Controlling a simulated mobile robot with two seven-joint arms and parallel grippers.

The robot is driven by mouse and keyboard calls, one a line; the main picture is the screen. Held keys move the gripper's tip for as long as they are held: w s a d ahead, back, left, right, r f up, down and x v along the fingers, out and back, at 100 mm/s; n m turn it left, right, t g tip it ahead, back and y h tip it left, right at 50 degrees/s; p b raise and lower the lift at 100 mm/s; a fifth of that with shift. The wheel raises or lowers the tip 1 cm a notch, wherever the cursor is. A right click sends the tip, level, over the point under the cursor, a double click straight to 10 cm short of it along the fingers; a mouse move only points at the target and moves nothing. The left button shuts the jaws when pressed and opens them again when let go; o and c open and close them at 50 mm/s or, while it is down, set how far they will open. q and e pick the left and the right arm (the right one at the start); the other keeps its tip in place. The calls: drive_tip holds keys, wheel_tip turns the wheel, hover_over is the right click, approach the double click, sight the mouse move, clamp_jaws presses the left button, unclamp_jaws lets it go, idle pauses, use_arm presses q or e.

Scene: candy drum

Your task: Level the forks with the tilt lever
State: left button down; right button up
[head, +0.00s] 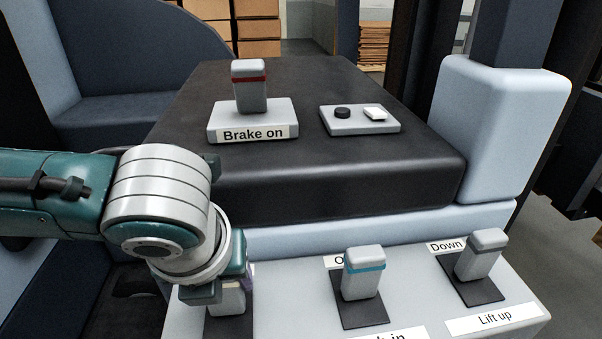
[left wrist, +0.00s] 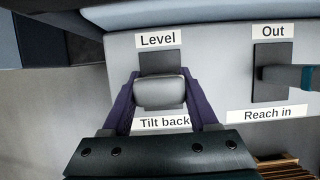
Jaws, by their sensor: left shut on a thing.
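The tilt lever (left wrist: 160,92) is a grey rounded block on a dark plate, between a "Level" label (left wrist: 158,39) and a "Tilt back" label (left wrist: 163,123) in the left wrist view. My left gripper (left wrist: 160,90) has its purple fingers on both sides of the lever and is shut on it. In the head view my left gripper (head: 222,287) covers most of the tilt lever at the panel's left end. The forks cannot be made out. My right gripper is not in view.
The reach lever (head: 363,273) with a blue band stands right of the tilt lever, and the lift lever (head: 481,254) farther right. A brake lever (head: 250,88) marked "Brake on" and a small plate with two buttons (head: 360,120) sit on the dark console behind.

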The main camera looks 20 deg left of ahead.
use_arm(q)
drive_tip(key=shift+c, duration=0.8)
unclamp_jaws()
drive_tip(key=v, duration=1)
drive_tip(key=shift+p, duration=0.35)
